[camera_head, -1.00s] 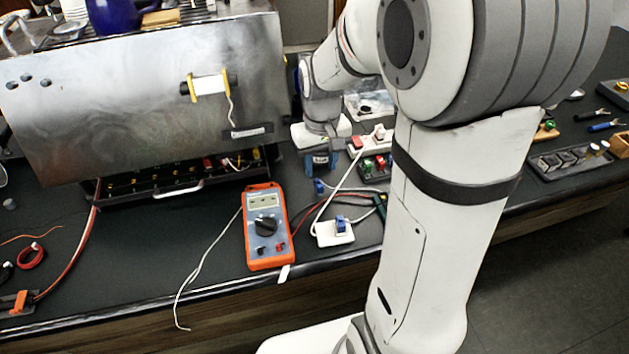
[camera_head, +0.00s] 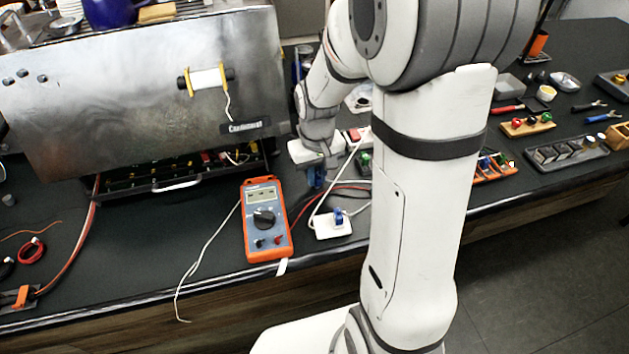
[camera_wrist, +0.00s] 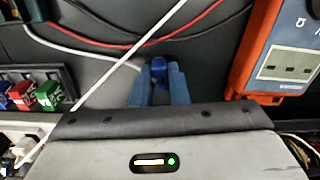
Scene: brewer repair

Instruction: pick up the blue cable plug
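The blue cable plug (camera_wrist: 158,65) shows in the wrist view between the tips of my blue fingers, with a white cable running up to it from the left. My gripper (camera_wrist: 159,82) appears shut on it, with a finger close against each side. In the head view my gripper (camera_head: 316,178) is low at the bench top, behind a white block, and hides most of the plug. Another blue plug (camera_head: 339,217) sits upright on that white block (camera_head: 333,229).
An orange multimeter (camera_head: 265,220) lies just left of the gripper, with red and black leads near it. A white power strip (camera_head: 353,137) is behind. A rack with red and green parts (camera_wrist: 40,95) is close by. The metal brewer (camera_head: 140,100) stands at the left.

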